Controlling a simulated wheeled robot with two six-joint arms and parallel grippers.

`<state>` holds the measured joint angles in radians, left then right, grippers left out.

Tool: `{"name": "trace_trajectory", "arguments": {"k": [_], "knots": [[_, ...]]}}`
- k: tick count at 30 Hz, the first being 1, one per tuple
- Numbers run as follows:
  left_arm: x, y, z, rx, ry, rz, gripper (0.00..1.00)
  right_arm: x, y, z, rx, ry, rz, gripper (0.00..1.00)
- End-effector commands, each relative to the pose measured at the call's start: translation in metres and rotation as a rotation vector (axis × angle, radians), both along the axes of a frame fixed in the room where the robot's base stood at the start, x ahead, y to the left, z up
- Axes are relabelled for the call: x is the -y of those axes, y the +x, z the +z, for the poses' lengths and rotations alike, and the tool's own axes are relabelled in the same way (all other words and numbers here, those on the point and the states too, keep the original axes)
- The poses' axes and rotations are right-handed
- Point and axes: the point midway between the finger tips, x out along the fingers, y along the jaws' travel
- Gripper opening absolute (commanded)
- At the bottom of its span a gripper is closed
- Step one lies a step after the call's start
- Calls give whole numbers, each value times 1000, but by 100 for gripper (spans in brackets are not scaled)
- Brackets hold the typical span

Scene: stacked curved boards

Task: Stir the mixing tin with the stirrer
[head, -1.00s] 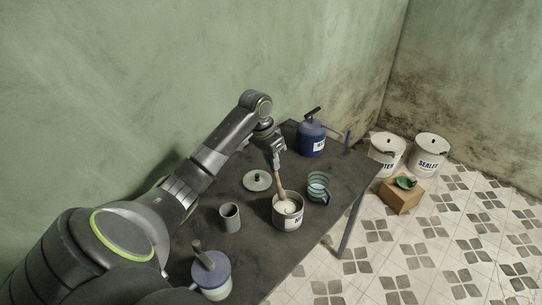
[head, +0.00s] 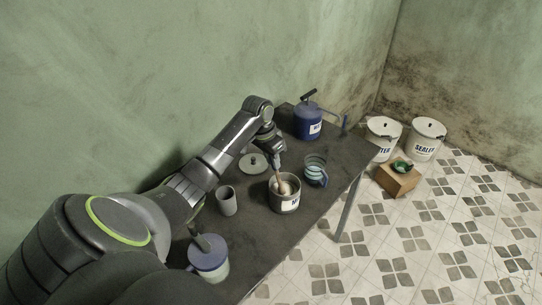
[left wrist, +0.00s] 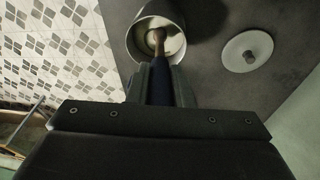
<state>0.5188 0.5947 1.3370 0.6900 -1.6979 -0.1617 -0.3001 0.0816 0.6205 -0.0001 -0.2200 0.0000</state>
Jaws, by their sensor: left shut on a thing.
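The mixing tin (head: 286,205) is a grey metal tin with a pale label, standing upright on the dark table. It also shows in the left wrist view (left wrist: 141,52), with pale contents inside. My left gripper (head: 277,163) is above the tin and shut on the stirrer (head: 280,178). In the left wrist view, the stirrer's dark blue handle is between the fingers (left wrist: 160,82), and its wooden end (left wrist: 159,38) reaches into the tin. Whether the tip touches the contents or the tin's wall I cannot tell. My right gripper is not in view.
On the table (head: 255,235) are a round lid (head: 254,164), a grey cup (head: 226,200), a striped mug (head: 316,170), a blue can (head: 309,122) and a lidded blue-and-white container (head: 209,258). Two white buckets (head: 425,138) and a box (head: 397,179) stand on the floor.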

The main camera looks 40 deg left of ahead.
Motion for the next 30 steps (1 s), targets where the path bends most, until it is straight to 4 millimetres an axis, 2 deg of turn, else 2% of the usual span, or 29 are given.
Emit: {"name": "trace_trajectory", "arguments": {"k": [12,30], "knots": [[4,5,-32,1,-1,1,0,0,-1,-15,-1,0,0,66],[5,7,-38,1,-1,0,0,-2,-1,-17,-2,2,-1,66]]}}
